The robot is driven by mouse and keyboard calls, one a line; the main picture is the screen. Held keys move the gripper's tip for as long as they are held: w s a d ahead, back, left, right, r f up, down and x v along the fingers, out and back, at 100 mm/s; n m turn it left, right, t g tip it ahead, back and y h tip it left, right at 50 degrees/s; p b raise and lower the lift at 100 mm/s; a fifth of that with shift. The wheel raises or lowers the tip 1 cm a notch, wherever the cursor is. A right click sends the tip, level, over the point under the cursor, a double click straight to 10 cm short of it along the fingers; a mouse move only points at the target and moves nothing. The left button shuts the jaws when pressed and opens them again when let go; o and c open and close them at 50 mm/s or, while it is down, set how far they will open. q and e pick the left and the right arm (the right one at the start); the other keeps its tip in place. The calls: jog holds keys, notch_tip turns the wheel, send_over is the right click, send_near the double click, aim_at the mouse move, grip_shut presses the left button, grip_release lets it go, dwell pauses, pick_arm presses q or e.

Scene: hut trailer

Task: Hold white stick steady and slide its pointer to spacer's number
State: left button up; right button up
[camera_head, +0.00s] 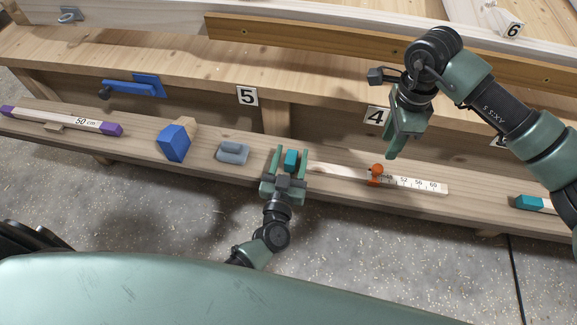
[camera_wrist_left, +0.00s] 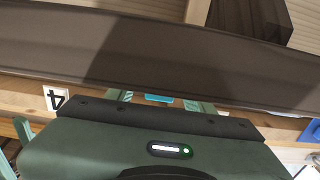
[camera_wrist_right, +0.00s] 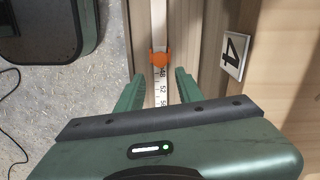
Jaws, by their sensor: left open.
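The white stick (camera_head: 340,172) lies on the wooden ledge, with printed numbers on its right part and an orange pointer (camera_head: 376,174) around it. The pointer also shows in the right wrist view (camera_wrist_right: 161,58), just before the 48 mark. The spacer (camera_head: 70,121), a pale bar with purple ends, reads "50 cm" at the far left. My left gripper (camera_head: 290,151) is open, with a teal block (camera_head: 291,161) between its fingers near the stick's left end. Whether block and stick join is hidden. My right gripper (camera_head: 397,153) is open and empty above the stick, near the pointer; its fingers (camera_wrist_right: 158,80) flank the numbered part.
On the ledge are a blue block (camera_head: 173,142), a grey piece (camera_head: 232,152) and another teal block (camera_head: 528,202). A blue handled tool (camera_head: 135,87) is behind the spacer. Number cards 5 (camera_head: 247,96) and 4 (camera_head: 376,117) mark the bench front. The ledge right of the stick is partly clear.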

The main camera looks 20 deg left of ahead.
aim_at(378, 167)
pick_arm(q)
jog(key=shift+w, duration=0.4)
grip_shut()
pick_arm(e)
jog(key=shift+o, duration=1.3)
notch_tip(378, 167, down, 10)
jog(key=m, duration=1)
jog(key=shift+m, duration=0.3)
